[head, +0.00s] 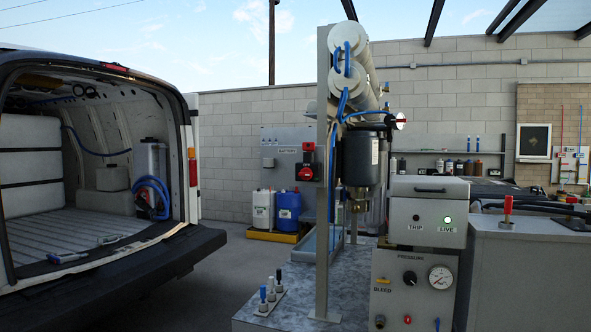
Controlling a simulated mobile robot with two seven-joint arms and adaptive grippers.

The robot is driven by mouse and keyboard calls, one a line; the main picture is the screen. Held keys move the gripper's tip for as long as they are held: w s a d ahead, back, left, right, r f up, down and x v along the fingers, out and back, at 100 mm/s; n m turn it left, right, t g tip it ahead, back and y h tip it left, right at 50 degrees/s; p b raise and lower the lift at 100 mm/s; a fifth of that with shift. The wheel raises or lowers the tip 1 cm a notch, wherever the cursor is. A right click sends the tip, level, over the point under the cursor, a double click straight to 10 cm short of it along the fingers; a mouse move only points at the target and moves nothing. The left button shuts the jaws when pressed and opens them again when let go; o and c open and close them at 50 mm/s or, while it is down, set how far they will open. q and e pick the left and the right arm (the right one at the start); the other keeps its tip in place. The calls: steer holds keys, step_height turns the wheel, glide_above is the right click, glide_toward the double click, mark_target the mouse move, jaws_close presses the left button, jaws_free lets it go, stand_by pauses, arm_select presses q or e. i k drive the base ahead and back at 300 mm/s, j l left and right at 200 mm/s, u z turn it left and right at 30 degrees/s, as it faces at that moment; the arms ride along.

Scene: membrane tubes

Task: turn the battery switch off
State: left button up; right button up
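A grey wall panel (277,138) marked BATTERY stands at the back, left of the tall grey post. It carries a red switch (306,173) on a dark body, with a smaller red part (308,147) just above it. The panel's right edge is partly hidden by the post and tubes. The switch is too small to tell its exact position. Neither of my grippers can be made out in the view.
An open van (70,200) fills the left. Tubes (348,65) on a post, a dark filter housing (360,158) and a control box (428,208) with a lit green LIVE lamp (447,220) stand right of the panel. Jugs (289,210) in a yellow tray stand below it.

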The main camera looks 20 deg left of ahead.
mark_target(305, 174)
steer(key=i+l+u, duration=0.15)
steer(key=u, duration=0.2)
steer(key=i+l+u, duration=0.5)
steer(key=u, duration=0.25)
